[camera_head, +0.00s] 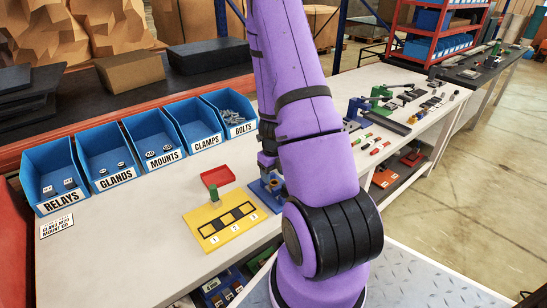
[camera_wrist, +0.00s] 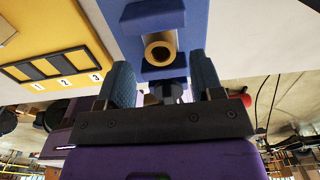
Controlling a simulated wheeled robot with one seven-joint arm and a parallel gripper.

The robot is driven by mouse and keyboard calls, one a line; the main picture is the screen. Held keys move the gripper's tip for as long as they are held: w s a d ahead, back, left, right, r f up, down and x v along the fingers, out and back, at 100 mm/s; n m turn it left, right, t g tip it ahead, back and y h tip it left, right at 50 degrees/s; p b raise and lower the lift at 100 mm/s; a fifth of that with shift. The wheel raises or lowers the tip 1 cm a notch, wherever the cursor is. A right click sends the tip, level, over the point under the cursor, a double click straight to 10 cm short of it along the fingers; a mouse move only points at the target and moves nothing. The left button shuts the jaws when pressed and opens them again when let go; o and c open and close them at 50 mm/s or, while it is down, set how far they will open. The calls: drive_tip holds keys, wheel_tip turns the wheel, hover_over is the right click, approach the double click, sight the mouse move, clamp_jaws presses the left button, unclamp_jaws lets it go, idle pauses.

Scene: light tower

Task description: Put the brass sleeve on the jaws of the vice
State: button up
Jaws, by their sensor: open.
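The brass sleeve (camera_wrist: 160,48) shows end-on as a ring in the wrist view, between the two blue jaw blocks of the vice (camera_wrist: 152,18). Whether it rests on the jaws or sits down between them I cannot tell. The blue vice also shows in the head view (camera_head: 274,202), right of the yellow board and partly hidden by my arm. My gripper (camera_wrist: 164,75) is open, one finger on each side of the near jaw block. No finger is seen closed on the sleeve.
A yellow board (camera_head: 228,228) marked 1, 2, 3 lies left of the vice. A green cylinder (camera_head: 213,193) stands at its back edge, by a red tray (camera_head: 217,176). Labelled blue bins (camera_head: 104,160) line the back. Tools (camera_head: 385,110) lie farther right.

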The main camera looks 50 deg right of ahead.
drive_tip(key=w+a+r+n+t, duration=0.1)
drive_tip(key=a+r+n, duration=0.45)
drive_tip(key=r, duration=0.35)
drive_tip(key=w+a+r+n+t+y, duration=0.1)
drive_tip(key=a+r+n, duration=0.45)
drive_tip(key=r, duration=0.35)
drive_tip(key=w+a+r+n+t, duration=0.1)
drive_tip(key=a+r+n, duration=0.3)
drive_tip(key=r+n, duration=0.4)
drive_tip(key=s+a+r+n+t, duration=0.1)
drive_tip(key=s+a+r+n, duration=0.4)
drive_tip(key=n, duration=0.5)
drive_tip(key=s+a+r+n+t+h, duration=0.1)
drive_tip(key=s+a+r+n, duration=0.5)
drive_tip(key=s+r+n, duration=0.3)
drive_tip(key=shift+s+a+r+n, duration=0.25)
drive_tip(key=shift+s+a+n, duration=0.05)
drive_tip(key=shift+s+n, duration=0.1)
